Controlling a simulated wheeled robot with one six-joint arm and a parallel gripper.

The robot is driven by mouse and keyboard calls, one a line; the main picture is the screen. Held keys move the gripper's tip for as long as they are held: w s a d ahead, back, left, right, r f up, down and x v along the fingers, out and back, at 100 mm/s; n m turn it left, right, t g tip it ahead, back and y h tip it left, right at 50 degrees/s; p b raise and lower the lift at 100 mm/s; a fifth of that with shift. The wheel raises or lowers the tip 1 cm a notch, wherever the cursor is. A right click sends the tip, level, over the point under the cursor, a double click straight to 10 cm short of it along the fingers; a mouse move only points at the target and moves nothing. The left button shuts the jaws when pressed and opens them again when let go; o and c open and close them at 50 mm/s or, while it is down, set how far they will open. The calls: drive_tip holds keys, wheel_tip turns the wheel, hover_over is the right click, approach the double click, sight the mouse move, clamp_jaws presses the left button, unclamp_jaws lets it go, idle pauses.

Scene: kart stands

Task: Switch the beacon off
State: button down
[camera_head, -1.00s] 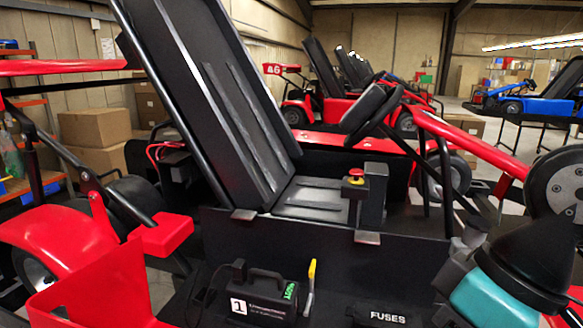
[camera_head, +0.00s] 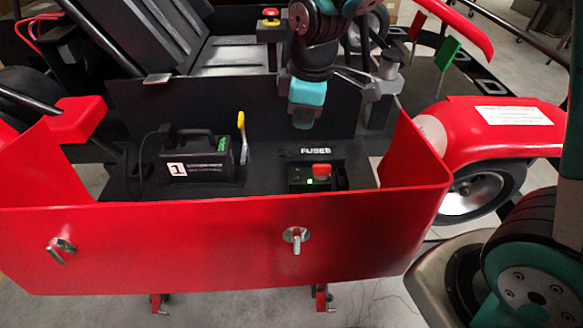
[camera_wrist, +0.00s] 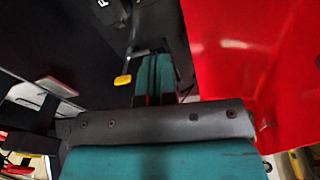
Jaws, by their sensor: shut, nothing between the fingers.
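Nothing in view is labelled as a beacon, and I cannot tell which part it is. A small dark box with a red cap (camera_head: 320,171) and a lit green light sits below the FUSES label (camera_head: 315,151). A yellow-handled lever (camera_head: 242,125) stands upright to its left; a yellow-tipped lever (camera_wrist: 123,80) also shows in the wrist view. A red button on a yellow base (camera_head: 270,17) is by the seat. My gripper (camera_head: 303,118) has teal fingers pointing down, above and slightly left of the capped box, apart from it. Its fingers (camera_wrist: 160,78) are together and empty.
A black unit marked 1 (camera_head: 200,158) lies left of the lever. A red front panel (camera_head: 180,235) with two metal latches closes off the near side. A red fender (camera_head: 495,130) and wheel (camera_head: 475,188) are on the right. The black seat (camera_head: 170,35) stands behind.

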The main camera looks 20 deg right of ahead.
drive_tip(key=n+h, duration=0.1)
drive_tip(key=n, duration=0.1)
hover_over(296, 170)
drive_tip(key=s, duration=0.2)
wheel_tip(296, 170, down, 4)
drive_tip(key=shift+w+a, duration=0.1)
drive_tip(key=shift+a, duration=0.1)
drive_tip(key=f+p, duration=0.1)
drive_tip(key=f, duration=0.3)
drive_tip(key=w+f+p, duration=0.1)
drive_tip(key=f, duration=0.4)
drive_tip(key=f+p, duration=0.1)
drive_tip(key=f, duration=0.4)
drive_tip(key=shift+w+d, duration=0.25)
drive_tip(key=shift+w, duration=0.05)
